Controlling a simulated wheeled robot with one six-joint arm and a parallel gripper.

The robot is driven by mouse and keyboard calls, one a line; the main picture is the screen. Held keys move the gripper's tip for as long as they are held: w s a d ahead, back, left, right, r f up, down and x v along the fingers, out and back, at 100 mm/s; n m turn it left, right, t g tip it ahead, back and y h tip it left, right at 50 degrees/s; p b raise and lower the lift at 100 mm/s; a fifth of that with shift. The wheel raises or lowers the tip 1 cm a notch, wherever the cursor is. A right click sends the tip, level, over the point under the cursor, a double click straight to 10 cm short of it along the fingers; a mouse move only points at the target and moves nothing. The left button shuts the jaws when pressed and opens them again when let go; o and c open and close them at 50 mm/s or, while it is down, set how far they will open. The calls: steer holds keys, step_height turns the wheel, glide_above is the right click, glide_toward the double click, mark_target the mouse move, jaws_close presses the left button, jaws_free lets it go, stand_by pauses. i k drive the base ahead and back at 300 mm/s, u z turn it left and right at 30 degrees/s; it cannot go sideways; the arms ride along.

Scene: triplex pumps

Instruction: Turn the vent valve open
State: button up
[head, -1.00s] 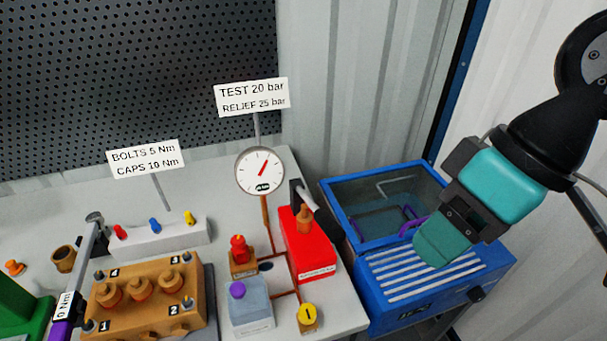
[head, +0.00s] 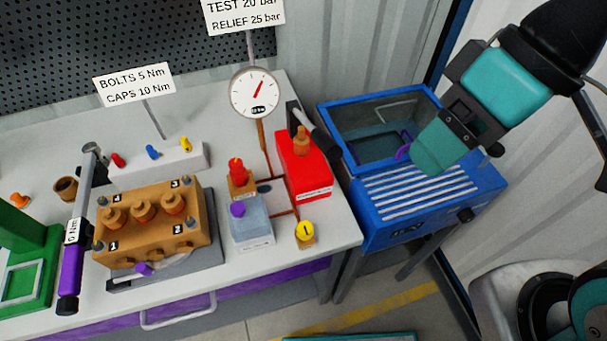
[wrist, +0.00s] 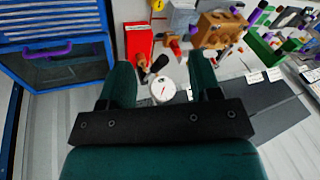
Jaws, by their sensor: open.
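A round yellow knob (head: 305,231) with a dark bar mark sits on a small brass fitting at the bench's front right. It looks like the vent valve, but no label names it. Its bar runs roughly up and down in the head view. The knob (wrist: 157,5) also shows at the top edge of the wrist view. My gripper (head: 432,158) hangs above the blue tank, to the right of the knob and well apart from it. In the wrist view, its two green fingers are apart with nothing held between them.
A red-capped brass valve (head: 238,178) and a grey box (head: 251,232) with a purple knob stand left of the yellow knob. The blue tank (head: 430,205) is right of the bench.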

mark_target(305, 230)
steer(key=u, duration=0.4)
steer(key=k, duration=1)
steer(key=u, duration=0.5)
steer(key=i, duration=0.5)
steer(key=u, duration=0.2)
